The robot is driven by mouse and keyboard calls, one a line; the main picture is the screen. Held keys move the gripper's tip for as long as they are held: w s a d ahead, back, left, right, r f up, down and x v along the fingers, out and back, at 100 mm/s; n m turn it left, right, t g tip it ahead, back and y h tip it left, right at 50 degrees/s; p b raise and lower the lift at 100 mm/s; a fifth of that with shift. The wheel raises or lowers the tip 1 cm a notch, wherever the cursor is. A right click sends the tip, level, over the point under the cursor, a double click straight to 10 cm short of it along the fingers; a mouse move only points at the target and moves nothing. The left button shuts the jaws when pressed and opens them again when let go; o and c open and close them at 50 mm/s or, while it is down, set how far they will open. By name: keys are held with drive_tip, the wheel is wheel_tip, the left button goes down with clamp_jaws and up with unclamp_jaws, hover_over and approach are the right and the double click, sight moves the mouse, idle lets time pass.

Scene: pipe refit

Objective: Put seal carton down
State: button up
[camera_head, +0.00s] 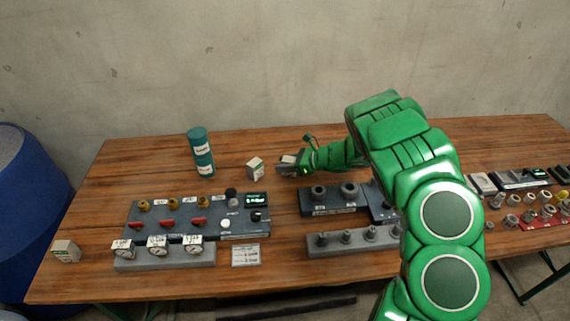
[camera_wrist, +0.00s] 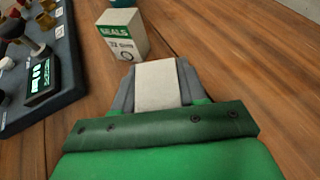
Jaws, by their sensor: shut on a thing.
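My gripper (camera_head: 287,167) is low over the back middle of the table, its fingers pointing left. In the wrist view, my gripper (camera_wrist: 156,82) is shut on a plain pale box-shaped thing (camera_wrist: 158,84), probably a carton; no label shows on its visible face. A white and green carton marked SEALS (camera_wrist: 122,36) stands upright on the table just beyond the fingertips, apart from them. The head view shows this standing carton (camera_head: 255,168) left of my gripper. Whether the held box touches the table cannot be told.
A teal canister (camera_head: 201,153) stands behind left. A grey valve panel (camera_head: 170,220) with a display, a gauge rail (camera_head: 160,258) and socket blocks (camera_head: 333,199) fill the front. Another carton (camera_head: 66,251) stands at the front left. Bare wood surrounds the standing carton.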

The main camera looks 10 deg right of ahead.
drive_tip(key=o, duration=1.1)
drive_tip(key=shift+f, duration=0.1)
drive_tip(key=shift+c, duration=0.2)
drive_tip(key=v, duration=1.2)
